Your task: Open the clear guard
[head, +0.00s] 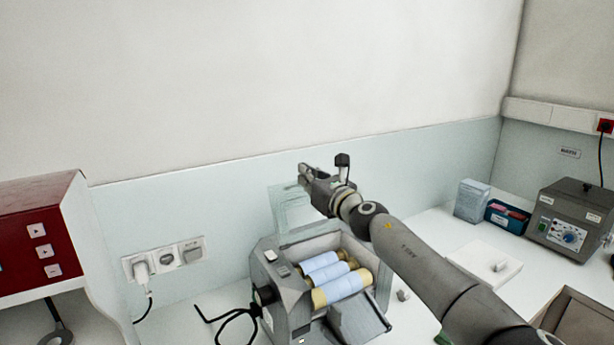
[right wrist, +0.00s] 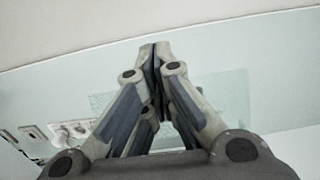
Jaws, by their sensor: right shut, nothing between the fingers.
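The cream mill (head: 284,300) stands on the bench, a grey housing with pale blue and tan rollers showing from above. The clear guard (head: 289,212) is a see-through panel standing up at the mill's back edge, tilted up away from the rollers. It also shows faintly behind the fingers in the right wrist view (right wrist: 222,92). My right gripper (head: 304,175) is shut and empty, above the mill by the guard's upper edge; I cannot tell if it touches the guard. Its closed fingertips (right wrist: 155,52) show in the right wrist view. My left gripper is not in view.
A red device (head: 40,238) stands at the left. Wall sockets (head: 165,257) with a plug and black cable are behind the mill. On the right are a small box (head: 471,200), a blue container (head: 507,216) and a grey control unit (head: 568,222). My right arm crosses the bench.

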